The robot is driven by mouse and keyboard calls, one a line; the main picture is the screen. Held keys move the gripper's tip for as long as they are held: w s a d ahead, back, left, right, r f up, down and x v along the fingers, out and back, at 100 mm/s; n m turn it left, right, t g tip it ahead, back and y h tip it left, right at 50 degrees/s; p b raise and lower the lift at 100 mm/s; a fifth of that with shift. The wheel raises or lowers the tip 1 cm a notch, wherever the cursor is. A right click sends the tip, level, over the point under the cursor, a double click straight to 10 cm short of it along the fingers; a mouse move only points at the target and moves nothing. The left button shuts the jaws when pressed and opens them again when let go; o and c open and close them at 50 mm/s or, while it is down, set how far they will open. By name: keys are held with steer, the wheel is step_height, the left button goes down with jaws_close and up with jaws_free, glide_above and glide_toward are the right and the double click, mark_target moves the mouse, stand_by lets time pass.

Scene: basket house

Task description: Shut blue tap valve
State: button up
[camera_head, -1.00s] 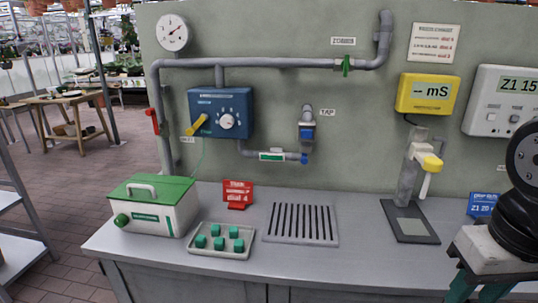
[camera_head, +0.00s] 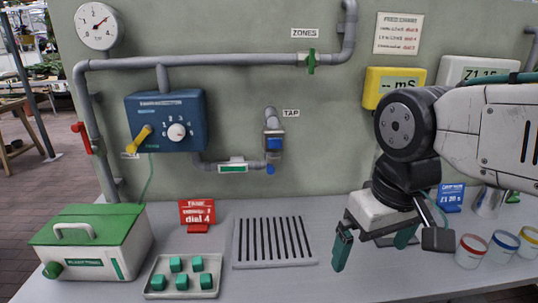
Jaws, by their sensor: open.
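The tap (camera_head: 273,140) hangs on the grey wall panel under a TAP label, at the end of a thin grey pipe. I cannot tell the valve's position at this size. My gripper (camera_head: 373,246) hangs over the bench to the right of and below the tap, pointing down. Its two green fingers are apart and nothing is between them. It is clear of the tap.
A slotted drain grate (camera_head: 275,242) lies below the tap. A blue dial box (camera_head: 166,120) with a yellow lever is left of it. A red-handled valve (camera_head: 81,135) and a green valve (camera_head: 310,61) are on other pipes. A tray of green cubes (camera_head: 183,277) stands in front.

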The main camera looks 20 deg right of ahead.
steer(key=shift+a, duration=0.25)
